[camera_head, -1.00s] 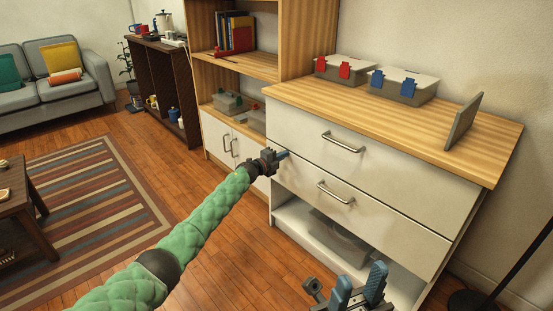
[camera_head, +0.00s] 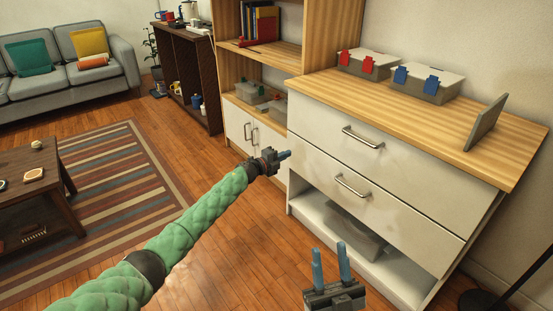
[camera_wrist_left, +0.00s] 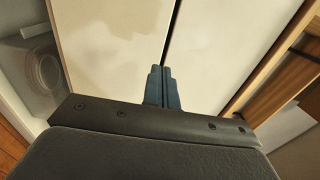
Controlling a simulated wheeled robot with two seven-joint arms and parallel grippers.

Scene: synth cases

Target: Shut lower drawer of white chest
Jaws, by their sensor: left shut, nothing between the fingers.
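The white chest (camera_head: 300,118) stands at the right with a wooden top. Its lower drawer (camera_head: 400,214) has a bar handle and sits under the upper drawer (camera_head: 420,165). The lower drawer's front looks about flush with the upper one; any small gap is hard to tell. My left gripper (camera_head: 286,155) is shut and empty at the left end of the lower drawer front. In the left wrist view its closed fingers (camera_wrist_left: 162,78) point at the pale fronts near the dark seam; contact cannot be told. My right gripper (camera_head: 329,250) is open and empty in front of the chest.
An open bay below the drawers holds a clear bin (camera_head: 355,238). Lidded boxes (camera_head: 425,82) and a leaning panel (camera_head: 486,123) stand on top. A wooden bookcase (camera_head: 305,35) adjoins at left. A dark lamp base (camera_head: 480,302) stands at lower right. Floor in front is clear.

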